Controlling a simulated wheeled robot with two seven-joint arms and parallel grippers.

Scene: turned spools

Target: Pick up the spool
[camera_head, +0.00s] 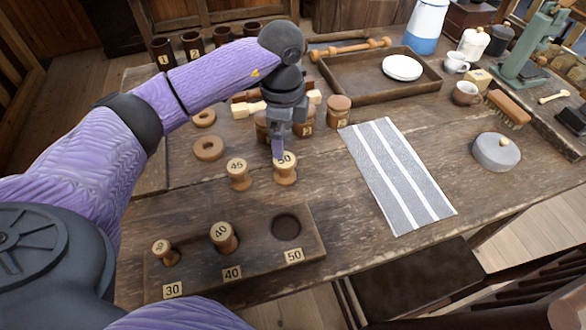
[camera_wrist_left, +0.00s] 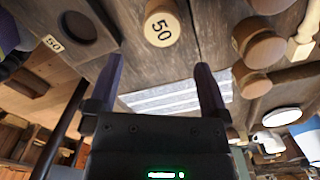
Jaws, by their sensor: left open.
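A turned wooden spool marked 50 (camera_head: 286,172) stands upright on the table behind the dark wooden block. My left gripper (camera_head: 279,150) is open and points down just above and behind this spool, partly covering its top. In the left wrist view, the spool marked 50 (camera_wrist_left: 162,25) shows beyond the two fingertips of my left gripper (camera_wrist_left: 157,62), with nothing between the fingers. A spool marked 45 (camera_head: 238,174) stands to its left. The block (camera_head: 265,253) holds spools 30 (camera_head: 164,252) and 40 (camera_head: 223,237); its hole by the 50 label is empty. My right gripper is out of view.
A striped cloth (camera_head: 397,175) lies to the right. Two wooden rings (camera_head: 208,149) lie to the left. Wooden jars (camera_head: 339,109) stand close behind the gripper. A tray (camera_head: 350,92) with a white dish is at the back.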

